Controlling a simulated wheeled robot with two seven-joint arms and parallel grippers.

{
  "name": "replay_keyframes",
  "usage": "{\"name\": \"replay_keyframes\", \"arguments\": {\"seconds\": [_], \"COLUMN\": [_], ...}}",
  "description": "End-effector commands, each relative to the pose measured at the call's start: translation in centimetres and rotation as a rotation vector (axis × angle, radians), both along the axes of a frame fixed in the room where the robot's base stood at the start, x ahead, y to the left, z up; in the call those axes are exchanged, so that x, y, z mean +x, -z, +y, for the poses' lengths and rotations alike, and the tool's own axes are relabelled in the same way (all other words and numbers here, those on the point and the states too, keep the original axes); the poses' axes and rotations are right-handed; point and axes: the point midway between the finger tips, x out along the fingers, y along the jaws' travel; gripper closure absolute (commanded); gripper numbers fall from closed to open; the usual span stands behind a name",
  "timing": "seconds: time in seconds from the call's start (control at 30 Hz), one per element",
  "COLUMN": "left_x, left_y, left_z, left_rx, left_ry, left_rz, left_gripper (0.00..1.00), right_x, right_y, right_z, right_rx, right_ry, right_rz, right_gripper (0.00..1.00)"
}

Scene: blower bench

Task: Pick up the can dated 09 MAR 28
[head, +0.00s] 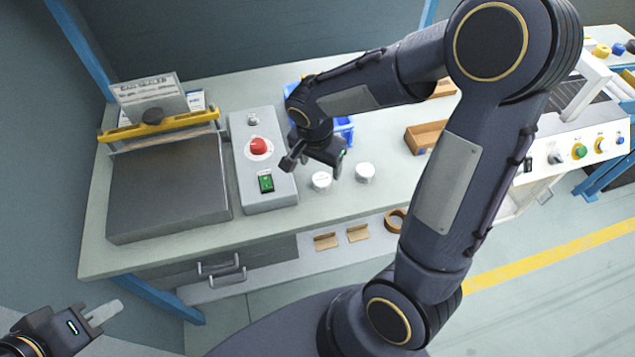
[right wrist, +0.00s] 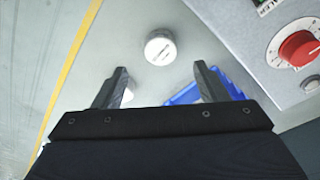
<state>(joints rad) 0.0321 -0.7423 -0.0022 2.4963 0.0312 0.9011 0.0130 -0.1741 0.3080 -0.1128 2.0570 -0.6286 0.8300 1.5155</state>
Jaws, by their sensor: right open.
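Two white-lidded cans stand on the bench below my right gripper in the head view: the left can (head: 321,181) and the right can (head: 365,172). In the right wrist view one can (right wrist: 160,47) stands upright beyond the fingertips, roughly centred between them. A second white shape (right wrist: 128,95) is mostly hidden behind the left finger. Lid print is too small to read, so I cannot tell which can is dated 09 MAR 28. My right gripper (head: 313,163), its open fingers also in the right wrist view (right wrist: 159,82), is empty. My left gripper (head: 102,314) is off the bench's front left.
A grey control box (head: 280,188) with a red knob (head: 259,147) stands left of the cans. A blue bin (head: 346,131) is behind my right gripper. A sealer (head: 165,185) fills the bench's left. A wooden tray (head: 425,137) lies right. Bench around the cans is clear.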

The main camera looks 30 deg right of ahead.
Motion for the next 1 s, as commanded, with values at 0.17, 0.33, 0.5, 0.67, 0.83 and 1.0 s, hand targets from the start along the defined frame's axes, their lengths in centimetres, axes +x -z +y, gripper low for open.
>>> {"name": "replay_keyframes", "arguments": {"seconds": [0.17, 0.33, 0.5, 0.67, 0.83, 1.0], "left_x": [0.0, 0.0, 0.0, 0.0, 0.0, 0.0], "left_y": [-0.1, -0.6, -0.8, -0.8, -0.8, -0.8], "left_z": [0.0, 0.0, 0.0, 0.0, 0.0, 0.0], "left_rx": [0.0, 0.0, 0.0, 0.0, 0.0, 0.0], "left_ry": [0.0, 0.0, 0.0, 0.0, 0.0, 0.0], "left_rz": [0.0, 0.0, 0.0, 0.0, 0.0, 0.0], "left_gripper": [0.72, 0.72, 0.72, 0.72, 0.72, 0.72], "right_x": [0.1, 0.3, 0.5, 0.7, 0.7, 0.7], "right_y": [2.0, 4.1, 6.6, 7.4, 7.4, 7.3], "right_z": [-0.3, -0.4, -0.6, -0.7, -0.7, -0.7], "right_rx": [-0.001, 0.001, 0.001, 0.001, 0.002, 0.002], "right_ry": [0.004, 0.002, 0.003, 0.002, 0.002, 0.002], "right_rz": [0.005, 0.008, 0.005, 0.002, 0.001, 0.001], "right_gripper": [0.34, 0.34, 0.34, 0.34, 0.34, 0.56]}}
